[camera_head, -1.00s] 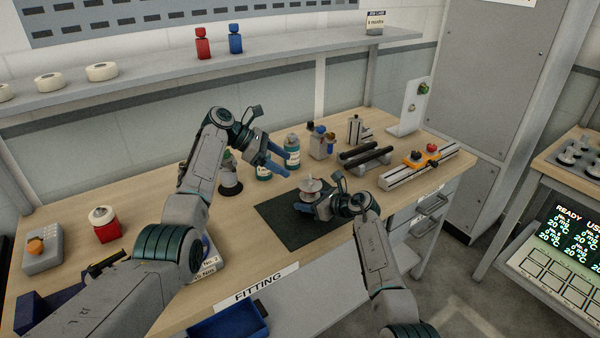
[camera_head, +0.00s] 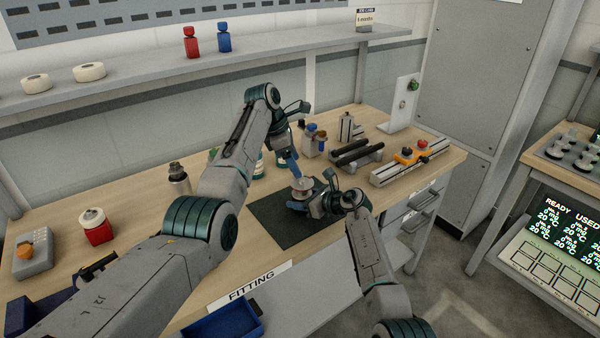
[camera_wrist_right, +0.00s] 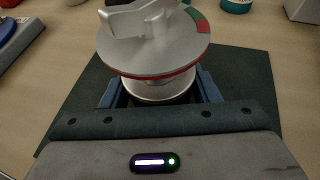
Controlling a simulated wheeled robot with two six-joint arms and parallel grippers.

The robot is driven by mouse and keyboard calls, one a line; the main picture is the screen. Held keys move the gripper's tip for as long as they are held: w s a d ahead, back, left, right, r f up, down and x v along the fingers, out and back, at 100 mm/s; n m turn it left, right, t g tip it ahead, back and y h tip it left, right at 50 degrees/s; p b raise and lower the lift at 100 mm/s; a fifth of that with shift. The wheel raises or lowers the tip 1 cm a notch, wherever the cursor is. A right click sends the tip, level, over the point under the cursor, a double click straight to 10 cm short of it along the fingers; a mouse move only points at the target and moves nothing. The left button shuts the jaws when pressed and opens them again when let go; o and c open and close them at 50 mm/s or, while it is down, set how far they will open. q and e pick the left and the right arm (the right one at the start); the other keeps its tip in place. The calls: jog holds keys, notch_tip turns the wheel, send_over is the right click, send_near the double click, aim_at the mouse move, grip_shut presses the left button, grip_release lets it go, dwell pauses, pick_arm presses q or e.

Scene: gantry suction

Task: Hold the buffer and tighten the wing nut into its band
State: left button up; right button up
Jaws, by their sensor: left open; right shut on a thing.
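The buffer (camera_head: 302,191) stands on the dark mat (camera_head: 272,222). In the right wrist view its round grey disc (camera_wrist_right: 130,57) has a red rim and a green-and-red band at one side. The pale wing nut (camera_wrist_right: 140,18) sits on top of the disc, partly cut off by the frame edge. My right gripper (camera_head: 314,204) is shut on the buffer's body, its blue fingers on either side of it below the disc. My left gripper (camera_head: 294,171) is open, its blue fingers pointing down just above the buffer. Whether they touch the wing nut is hard to see.
Bottles (camera_head: 257,168) stand behind my left arm. A rack with black rods (camera_head: 356,153) and a rail with an orange clamp (camera_head: 413,158) lie to the right.

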aim_at(300, 179)
pick_arm(q)
jog(key=shift+x, duration=2.3)
jog(key=c, duration=1)
